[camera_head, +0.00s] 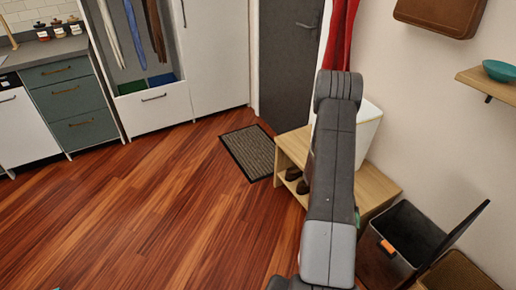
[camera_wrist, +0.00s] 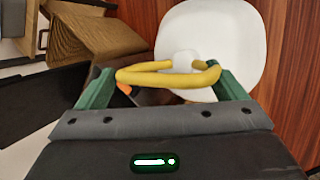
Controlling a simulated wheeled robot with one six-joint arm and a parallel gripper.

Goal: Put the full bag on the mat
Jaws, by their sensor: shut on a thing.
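In the wrist view, my gripper (camera_wrist: 164,78) is shut on the yellow tie handles of a full white bag (camera_wrist: 222,38). The bag hangs beyond the fingers, its body seen from above over the floor. The grey-brown door mat (camera_head: 248,152) lies on the wood floor in the head view, in front of the dark door and left of the bench. Nothing lies on it. My arm fills the centre-right of the head view; my gripper and the bag are out of sight there.
A wooden bench (camera_head: 378,188) with dark shoes (camera_head: 297,180) stands right of the mat. An open dark bin (camera_head: 412,232) with its lid raised is at lower right, a brown basket (camera_head: 455,275) beside it. The floor (camera_head: 150,210) left of my arm is clear.

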